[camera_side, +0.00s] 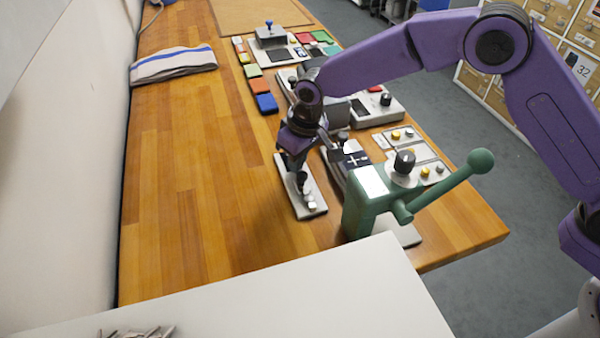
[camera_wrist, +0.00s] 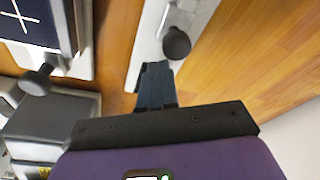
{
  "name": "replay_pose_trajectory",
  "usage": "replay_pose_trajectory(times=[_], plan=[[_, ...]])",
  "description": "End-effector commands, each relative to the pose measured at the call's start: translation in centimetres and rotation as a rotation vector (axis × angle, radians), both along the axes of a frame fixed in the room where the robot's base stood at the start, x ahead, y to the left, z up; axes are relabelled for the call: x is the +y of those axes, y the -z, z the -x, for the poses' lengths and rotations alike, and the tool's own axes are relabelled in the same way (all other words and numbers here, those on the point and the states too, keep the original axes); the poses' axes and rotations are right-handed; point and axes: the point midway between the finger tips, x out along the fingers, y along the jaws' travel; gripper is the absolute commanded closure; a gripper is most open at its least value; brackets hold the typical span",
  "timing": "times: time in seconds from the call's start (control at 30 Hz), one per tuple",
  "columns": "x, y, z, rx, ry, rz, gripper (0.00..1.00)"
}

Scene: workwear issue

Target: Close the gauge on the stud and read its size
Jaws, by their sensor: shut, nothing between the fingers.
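A narrow pale metal plate with small upright metal parts, likely the gauge (camera_side: 312,205), lies on the wooden bench below my arm. In the wrist view the plate (camera_wrist: 148,45) runs up the middle, with a dark round knob (camera_wrist: 177,42) and a metal piece (camera_wrist: 180,15) on it. My gripper (camera_wrist: 155,68) is shut and empty, its fingertips just beside the knob. In the side view my gripper (camera_side: 296,172) is over the far part of the plate and hides some of it. I cannot make out which part is the stud, nor any size reading.
A green lever press (camera_side: 365,205) stands close at the right, its handle (camera_side: 445,185) sticking out. Control boxes (camera_side: 375,108), a button panel (camera_side: 405,140) and coloured blocks (camera_side: 258,85) lie behind. A folded striped cloth (camera_side: 173,65) lies far left. The bench's left half is clear.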

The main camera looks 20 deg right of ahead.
Motion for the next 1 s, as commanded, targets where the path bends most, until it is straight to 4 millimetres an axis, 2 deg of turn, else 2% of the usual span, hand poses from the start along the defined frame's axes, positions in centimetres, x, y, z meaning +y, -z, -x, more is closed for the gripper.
replay_pose_trajectory(times=[0.17,1.0], plan=[[0.0,-0.2,-0.2,0.000,0.000,0.000,1.00],[0.0,-5.9,-0.2,-0.002,0.001,-0.003,1.00]])
